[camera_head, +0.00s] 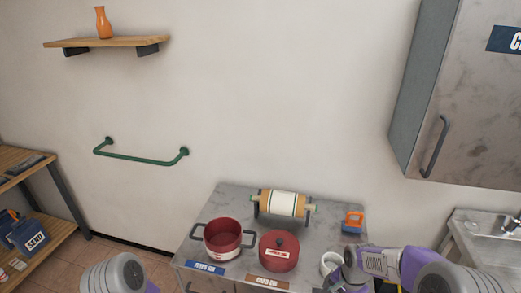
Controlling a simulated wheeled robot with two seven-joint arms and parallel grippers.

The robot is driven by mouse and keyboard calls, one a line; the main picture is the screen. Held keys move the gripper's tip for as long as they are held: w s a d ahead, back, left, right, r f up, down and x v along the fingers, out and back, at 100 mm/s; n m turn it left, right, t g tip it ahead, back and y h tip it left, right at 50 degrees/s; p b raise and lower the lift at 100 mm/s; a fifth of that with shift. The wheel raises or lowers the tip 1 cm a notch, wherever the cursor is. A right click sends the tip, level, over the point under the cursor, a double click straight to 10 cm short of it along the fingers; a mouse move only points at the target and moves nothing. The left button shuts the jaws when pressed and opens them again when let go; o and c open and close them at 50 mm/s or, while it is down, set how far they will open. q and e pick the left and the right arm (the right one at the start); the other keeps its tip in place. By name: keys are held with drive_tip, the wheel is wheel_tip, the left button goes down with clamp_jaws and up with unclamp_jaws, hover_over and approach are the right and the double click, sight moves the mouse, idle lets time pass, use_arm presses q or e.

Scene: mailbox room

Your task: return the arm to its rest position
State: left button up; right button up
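Part of my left arm, grey and purple, shows at the bottom left edge; its gripper is out of view. My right arm, purple and grey, comes in from the bottom right. Its dark end, with my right gripper (338,279), is over the front right corner of the grey counter (213,203). The fingers are too small and overlapped to tell whether they are open or shut. A white round object (328,261) is beside this end; I cannot tell whether they touch.
On the counter are an open red pot (222,238), a lidded red pot (280,251), a roller on a stand (283,204) and an orange-blue object (352,222). A grey wall cabinet (468,110) hangs right, above a sink (497,226). A wooden shelf unit (40,242) stands left.

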wheel_tip(320, 180, down, 6)
drive_tip(key=a+f+n, duration=0.1)
drive_tip(key=a+n, duration=0.1)
drive_tip(key=a, duration=0.1)
use_arm(q)
drive_tip(key=shift+w+f+b, duration=0.3)
drive_tip(key=shift+f+b, duration=0.15)
drive_tip(key=shift+f, duration=0.1)
drive_tip(key=shift+w+f+b, duration=0.3)
drive_tip(key=shift+f+b, duration=0.15)
drive_tip(key=shift+f, duration=0.1)
use_arm(e)
drive_tip(key=s+a+f+n+y, duration=0.3)
drive_tip(key=s+a+f+n, duration=0.2)
drive_tip(key=s+a+f, duration=0.5)
drive_tip(key=s+f, duration=0.4)
drive_tip(key=shift+a+n+y, duration=0.3)
drive_tip(key=shift+a, duration=0.1)
